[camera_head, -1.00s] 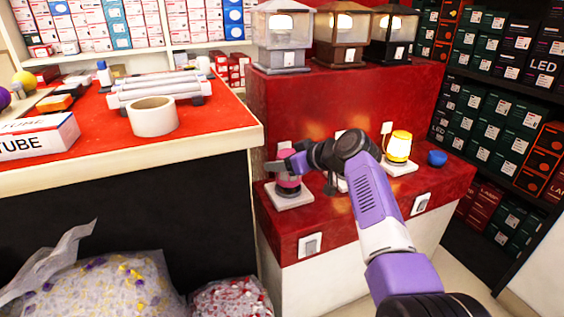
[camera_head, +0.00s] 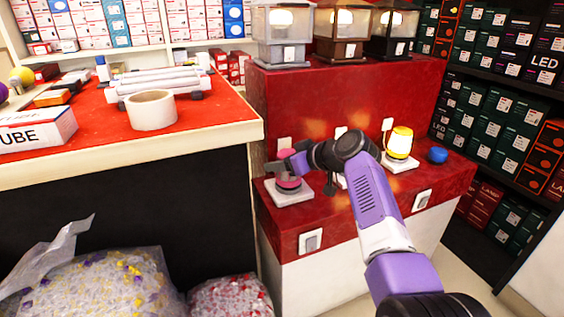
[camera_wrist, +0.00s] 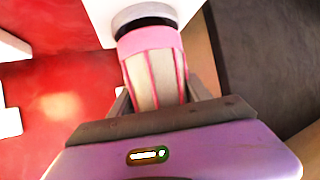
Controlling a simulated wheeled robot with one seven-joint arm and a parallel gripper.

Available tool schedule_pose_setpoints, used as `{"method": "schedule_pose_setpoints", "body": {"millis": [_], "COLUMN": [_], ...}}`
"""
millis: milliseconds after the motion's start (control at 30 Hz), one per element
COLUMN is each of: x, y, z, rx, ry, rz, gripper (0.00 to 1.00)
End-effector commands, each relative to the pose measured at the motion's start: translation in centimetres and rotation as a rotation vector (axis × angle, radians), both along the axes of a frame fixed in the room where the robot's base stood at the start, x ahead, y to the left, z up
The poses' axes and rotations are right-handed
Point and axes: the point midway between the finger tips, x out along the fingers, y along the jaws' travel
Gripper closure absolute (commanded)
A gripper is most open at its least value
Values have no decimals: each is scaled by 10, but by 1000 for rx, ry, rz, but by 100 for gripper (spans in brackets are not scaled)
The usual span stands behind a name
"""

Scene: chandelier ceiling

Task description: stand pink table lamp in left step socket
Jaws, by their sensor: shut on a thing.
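The pink table lamp (camera_head: 287,183) is at the left white socket plate (camera_head: 291,197) on the red step. In the wrist view the lamp (camera_wrist: 152,72) shows a pale body with pink stripes and a pink band. A dark ring and a grey base lie at its far end, against the white plate (camera_wrist: 98,18). The fingers are mostly hidden behind the wrist body in the wrist view. The lamp looks upright; whether its base is fully seated is hard to tell.
A lit yellow lamp (camera_head: 399,143) stands on the right plate, with a blue round thing (camera_head: 437,155) beside it. Lanterns (camera_head: 284,32) stand on the upper step. A counter (camera_head: 200,136) with a tape roll (camera_head: 153,110) stands at the left. Dark shelves fill the right.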

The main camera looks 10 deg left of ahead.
Motion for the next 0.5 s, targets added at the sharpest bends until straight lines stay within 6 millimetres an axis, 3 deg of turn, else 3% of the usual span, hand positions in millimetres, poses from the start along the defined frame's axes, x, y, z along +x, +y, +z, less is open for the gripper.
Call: {"method": "schedule_pose_setpoints", "body": {"millis": [67,100,200,500], "x": [0,0,0,0], "y": [0,0,0,0], "z": [-1,0,0,-2], "rx": [1,1,1,-1], "ry": [-1,-1,-1,1], "rz": [0,-1,0,0], "gripper": [95,40,21,19]}}
